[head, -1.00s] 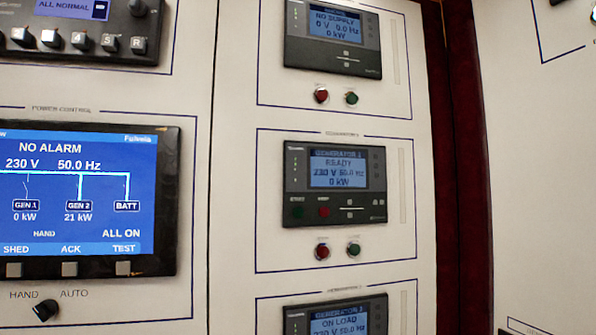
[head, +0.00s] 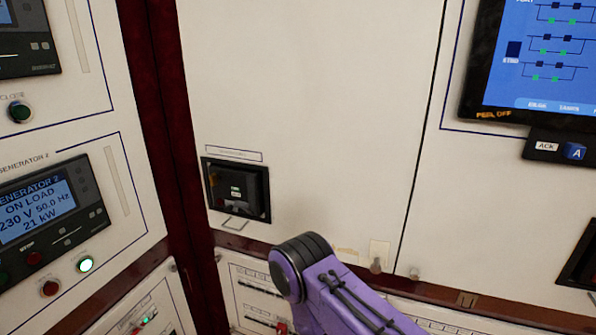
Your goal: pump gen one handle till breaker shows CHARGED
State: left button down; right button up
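A dark recessed breaker (head: 237,188) sits in the cream panel left of centre in the head view. Its label plate above is too small to read, so I cannot tell which generator it serves. Small green-and-white marks show on its face, but no state word such as CHARGED is readable. A thin light-coloured loop (head: 235,225), possibly a handle, shows at its lower edge. A purple link of my arm rises from the bottom, below and right of the breaker. Neither gripper is in view.
The GENERATOR 2 controller (head: 48,214) at left reads ON LOAD, 230 V, 50.0 Hz, 21 kW. A lit green button (head: 85,264) is below it. A blue screen (head: 540,62) is at upper right. Another dark recess (head: 583,262) is at the right edge. A dark red post stands left of the breaker.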

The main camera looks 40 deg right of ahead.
aim_at(241, 205)
jog(key=z, duration=1.3)
jog(key=k, duration=0.4)
jog(key=u, duration=0.35)
